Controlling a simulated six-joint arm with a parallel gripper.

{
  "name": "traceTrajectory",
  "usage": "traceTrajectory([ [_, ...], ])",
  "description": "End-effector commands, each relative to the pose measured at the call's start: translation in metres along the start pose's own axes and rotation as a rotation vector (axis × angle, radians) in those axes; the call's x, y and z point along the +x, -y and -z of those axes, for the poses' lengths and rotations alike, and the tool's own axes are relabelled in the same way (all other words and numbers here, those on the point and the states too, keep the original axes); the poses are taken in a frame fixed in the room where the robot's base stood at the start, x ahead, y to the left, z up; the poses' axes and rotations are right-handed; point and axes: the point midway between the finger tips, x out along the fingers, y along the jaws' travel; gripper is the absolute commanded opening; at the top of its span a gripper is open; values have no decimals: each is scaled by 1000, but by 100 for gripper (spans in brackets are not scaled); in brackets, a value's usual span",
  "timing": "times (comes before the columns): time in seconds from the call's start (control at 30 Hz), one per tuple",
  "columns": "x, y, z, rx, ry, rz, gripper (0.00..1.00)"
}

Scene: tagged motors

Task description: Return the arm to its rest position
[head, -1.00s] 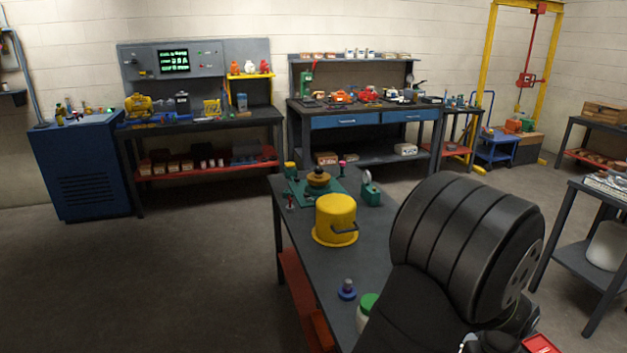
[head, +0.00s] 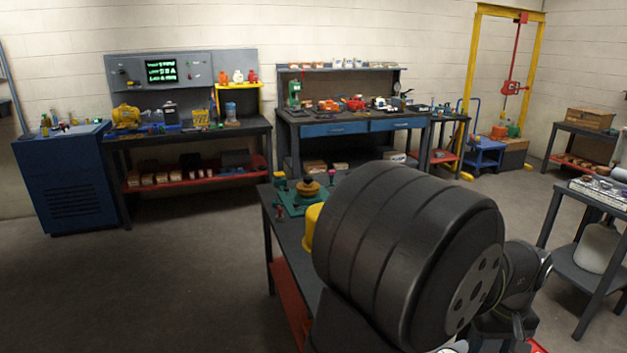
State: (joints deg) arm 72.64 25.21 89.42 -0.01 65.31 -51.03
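My arm's thick dark links fill the lower middle and right of the head view. They cover much of the near workbench (head: 284,240). My gripper is not in view. A yellow pot-like object (head: 311,226) on the near bench shows only its left edge past my arm. A green plate with a round brown-yellow part (head: 308,188) sits at the bench's far end. A yellow motor (head: 126,117) stands on the back left bench. Any tags on the motors are too small to read.
A blue cabinet (head: 68,185) stands at the far left. A back bench with blue drawers (head: 335,129) and a yellow hoist frame (head: 470,80) stand behind. A dark side table (head: 556,208) is at the right. The floor at the left is clear.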

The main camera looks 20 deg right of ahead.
Motion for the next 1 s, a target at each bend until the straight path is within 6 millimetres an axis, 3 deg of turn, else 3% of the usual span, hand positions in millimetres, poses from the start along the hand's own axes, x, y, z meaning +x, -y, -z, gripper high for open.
traceTrajectory([
  [0.27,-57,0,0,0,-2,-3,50],
  [0.3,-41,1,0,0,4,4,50],
  [1.0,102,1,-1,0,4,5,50],
])
